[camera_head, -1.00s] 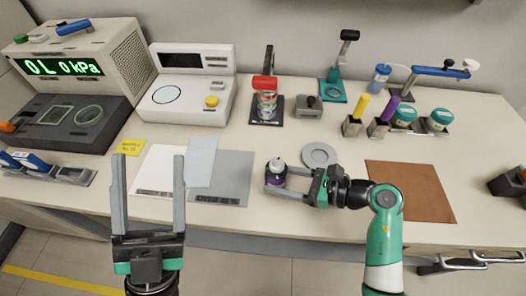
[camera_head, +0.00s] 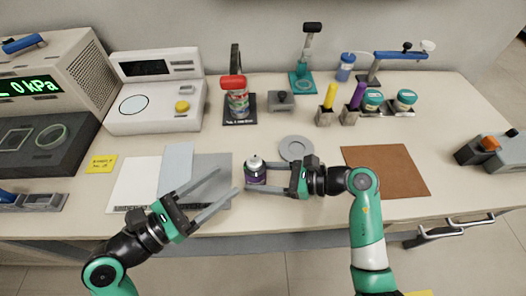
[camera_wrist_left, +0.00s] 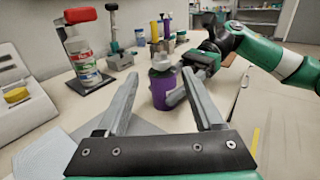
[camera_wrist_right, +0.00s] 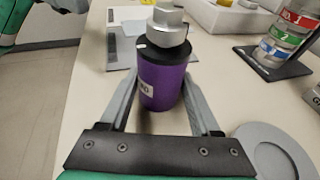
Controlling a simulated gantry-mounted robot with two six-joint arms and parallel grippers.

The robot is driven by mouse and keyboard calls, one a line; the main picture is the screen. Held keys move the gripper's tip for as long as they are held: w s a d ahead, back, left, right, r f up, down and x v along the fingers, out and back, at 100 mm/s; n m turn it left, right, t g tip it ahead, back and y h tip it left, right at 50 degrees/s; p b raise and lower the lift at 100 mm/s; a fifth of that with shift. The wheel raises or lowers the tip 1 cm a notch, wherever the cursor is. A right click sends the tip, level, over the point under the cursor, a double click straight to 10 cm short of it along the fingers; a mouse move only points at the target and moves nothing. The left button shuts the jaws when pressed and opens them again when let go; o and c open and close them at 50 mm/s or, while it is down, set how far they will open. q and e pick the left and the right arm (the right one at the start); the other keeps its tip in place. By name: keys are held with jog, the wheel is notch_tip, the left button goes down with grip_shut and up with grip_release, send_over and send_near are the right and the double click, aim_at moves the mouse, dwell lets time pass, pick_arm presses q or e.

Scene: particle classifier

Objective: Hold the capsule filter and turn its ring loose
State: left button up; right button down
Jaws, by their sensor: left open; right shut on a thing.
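The capsule filter (camera_head: 255,172) is a small purple cylinder with a dark collar and a silver top. It stands upright near the table's front middle. In the right wrist view the purple body (camera_wrist_right: 166,82) sits between my right fingers, with a white label on its side. My right gripper (camera_head: 262,178) is shut on it from the right. My left gripper (camera_head: 229,186) is open and empty, just left of the filter, its fingers pointing right toward it. In the left wrist view the filter (camera_wrist_left: 163,85) shows ahead, between and beyond the open fingers.
A grey round disc (camera_head: 296,148) lies behind the filter. Grey and white sheets (camera_head: 135,186) lie to the left, a brown mat (camera_head: 390,172) to the right. A red-topped stack of jars (camera_head: 237,103) stands behind. The table's front edge is close to both grippers.

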aim_at(259, 158)
pick_arm(q)
jog(key=x, duration=1.2)
jog(key=shift+d, duration=0.15)
grip_shut()
